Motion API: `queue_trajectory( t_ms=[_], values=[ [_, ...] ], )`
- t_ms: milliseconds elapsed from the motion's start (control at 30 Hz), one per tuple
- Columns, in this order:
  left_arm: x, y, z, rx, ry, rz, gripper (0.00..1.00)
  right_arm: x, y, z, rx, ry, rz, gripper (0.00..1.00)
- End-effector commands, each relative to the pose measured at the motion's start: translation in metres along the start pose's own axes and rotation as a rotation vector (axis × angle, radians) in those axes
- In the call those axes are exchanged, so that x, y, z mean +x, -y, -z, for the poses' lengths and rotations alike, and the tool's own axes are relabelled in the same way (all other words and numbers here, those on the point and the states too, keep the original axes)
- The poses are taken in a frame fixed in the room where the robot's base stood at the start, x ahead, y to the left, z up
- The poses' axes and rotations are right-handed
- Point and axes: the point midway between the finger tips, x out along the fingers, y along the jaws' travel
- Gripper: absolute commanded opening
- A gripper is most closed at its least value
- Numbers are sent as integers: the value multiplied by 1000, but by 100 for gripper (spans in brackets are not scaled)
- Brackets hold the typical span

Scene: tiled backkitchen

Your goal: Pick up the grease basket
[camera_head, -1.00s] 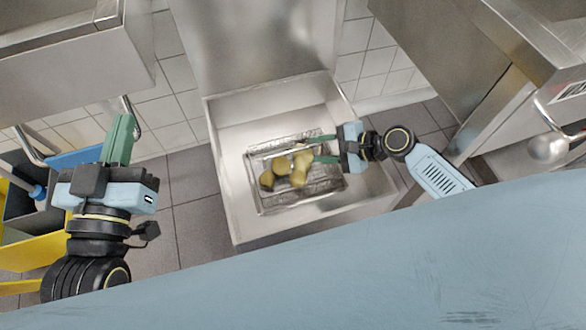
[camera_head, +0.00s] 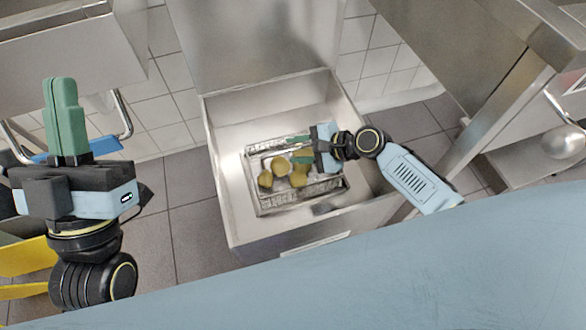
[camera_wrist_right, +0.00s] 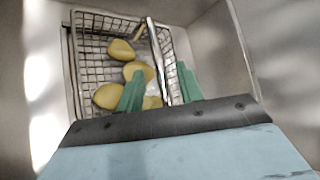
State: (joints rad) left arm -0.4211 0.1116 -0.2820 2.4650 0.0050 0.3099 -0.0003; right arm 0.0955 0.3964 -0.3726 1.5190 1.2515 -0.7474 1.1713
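The grease basket (camera_head: 330,188) is a rectangular wire basket holding several yellow-brown lumps (camera_head: 281,167). It sits inside an open metal basin. In the right wrist view the wire basket (camera_wrist_right: 92,45) fills the upper middle, with a bright metal bar (camera_wrist_right: 157,55) running across it. My right gripper (camera_head: 299,150) is over the basket with its green fingers apart. In the wrist view these fingers (camera_wrist_right: 160,88) are on either side of the bar's line; contact is unclear. My left gripper (camera_head: 62,100) is far left, away from the basket; its finger gap is not clear.
The metal basin (camera_head: 222,200) has raised walls around the basket. A steel counter (camera_head: 500,75) stands at right with a round metal ladle (camera_head: 562,142). A yellow and blue cart (camera_head: 30,262) is at left, behind my left arm. Tiled floor (camera_head: 200,240) lies between.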

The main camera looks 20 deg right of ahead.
Motion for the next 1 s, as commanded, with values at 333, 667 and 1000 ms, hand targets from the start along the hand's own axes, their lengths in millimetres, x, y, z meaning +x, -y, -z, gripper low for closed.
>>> queue_trajectory(
  t_ms=[333, 667, 1000],
  values=[
    [0, 0, 1, 0, -11, 0, 0, 1, 0, 0, 0, 0, 0, 27],
    [0, 0, 1, 1, -9, 0, 0, 1, 0, 0, 0, 0, 0, 0],
    [0, 0, 1, 1, -8, 0, 0, 1, -1, 0, 4, 1, -2, 0]
  ],
)
